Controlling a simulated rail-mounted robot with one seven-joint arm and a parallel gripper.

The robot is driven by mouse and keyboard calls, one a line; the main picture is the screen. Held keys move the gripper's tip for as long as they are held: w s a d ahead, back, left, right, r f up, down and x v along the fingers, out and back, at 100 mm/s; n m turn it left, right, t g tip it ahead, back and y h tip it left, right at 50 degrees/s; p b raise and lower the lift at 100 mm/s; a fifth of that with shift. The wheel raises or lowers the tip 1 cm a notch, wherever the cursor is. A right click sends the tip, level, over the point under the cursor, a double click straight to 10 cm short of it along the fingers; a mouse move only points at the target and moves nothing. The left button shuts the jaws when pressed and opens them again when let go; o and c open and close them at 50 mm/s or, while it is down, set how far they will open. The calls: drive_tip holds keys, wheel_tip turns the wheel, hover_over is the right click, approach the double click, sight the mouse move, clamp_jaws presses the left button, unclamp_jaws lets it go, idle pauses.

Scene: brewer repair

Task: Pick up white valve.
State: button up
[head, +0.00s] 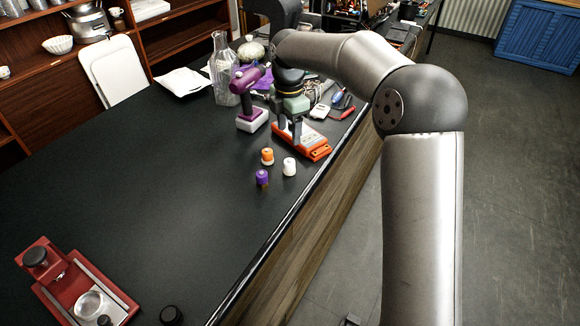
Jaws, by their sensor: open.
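The white valve (289,167) stands upright on the black table, a small capped piece near the table's right edge. An orange valve (267,156) stands to its upper left and a purple valve (262,178) to its lower left, all apart. My gripper (289,136) points down, open, above and behind the white valve in the picture, over an orange-and-white device (314,152). It is apart from the white valve. No object shows between the fingers, though the gap is small in this view.
A purple drill (244,88) and a glass flask (222,70) stand left of my gripper. Tools (342,101) lie behind it. A red brewer part (70,285) sits at the front left. The middle of the table (150,180) is clear.

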sight(289, 161)
wheel_tip(289, 161, down, 12)
drive_tip(key=shift+s+f+p, duration=0.1)
drive_tip(key=shift+p, duration=1.15)
drive_tip(key=c, duration=1.1)
